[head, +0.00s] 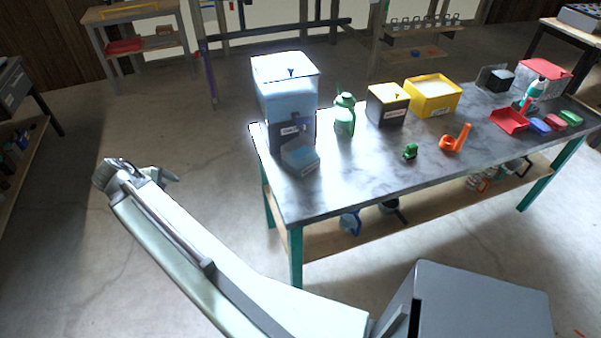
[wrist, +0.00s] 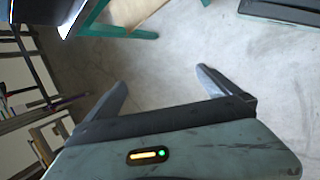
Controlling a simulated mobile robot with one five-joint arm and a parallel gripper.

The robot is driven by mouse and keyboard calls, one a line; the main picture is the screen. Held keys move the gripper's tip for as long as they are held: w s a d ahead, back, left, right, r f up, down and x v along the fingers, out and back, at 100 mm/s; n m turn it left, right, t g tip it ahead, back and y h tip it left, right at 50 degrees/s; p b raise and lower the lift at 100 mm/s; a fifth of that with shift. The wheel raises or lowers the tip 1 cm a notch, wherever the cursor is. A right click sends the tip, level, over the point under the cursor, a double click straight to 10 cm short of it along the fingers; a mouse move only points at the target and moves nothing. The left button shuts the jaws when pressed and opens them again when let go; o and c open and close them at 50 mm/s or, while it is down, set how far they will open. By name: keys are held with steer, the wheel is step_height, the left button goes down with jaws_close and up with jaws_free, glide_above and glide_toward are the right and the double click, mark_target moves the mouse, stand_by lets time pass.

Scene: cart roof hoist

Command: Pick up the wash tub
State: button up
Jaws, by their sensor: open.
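No object is clearly marked as the wash tub. A yellow open bin (head: 433,95) with pale contents and a label stands at the back of the workbench and may be it, but I cannot tell. My gripper (head: 142,170) is left of the workbench, over bare floor and apart from everything on the bench. In the wrist view its two fingers (wrist: 161,78) are spread, with only concrete floor between them. The wrist view shows no tub.
The workbench (head: 355,180) has green legs and a lower shelf. A tall lidded dispenser (head: 286,100) stands at its left end. A green bottle (head: 344,115), black-and-yellow box (head: 388,106), orange tool (head: 456,139) and red scoop (head: 509,121) stand along it. Floor left of it is clear.

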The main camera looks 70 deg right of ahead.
steer(key=s+d+f+n+g+h+b, duration=0.1)
steer(key=s+d+f+n+h+b, duration=0.15)
steer(key=s+d, duration=0.5)
steer(key=s+d+f+n+g+h+b, duration=0.15)
steer(key=s+d+b, duration=0.3)
steer(key=d, duration=0.65)
steer(key=n+g+h+b, duration=0.2)
steer(key=n+g+b, duration=0.1)
steer(key=n, duration=0.1)
glide_toward(288, 157)
steer(key=x, duration=0.5)
steer(key=shift+s+d, duration=0.15)
steer(key=shift+d, duration=0.05)
steer(key=b+x, duration=0.4)
steer(key=x, duration=0.7)
steer(key=shift+d+f+b, duration=0.15)
steer(key=shift+d+b, duration=0.2)
steer(key=shift+b, duration=0.05)
steer(key=c, duration=1.8)
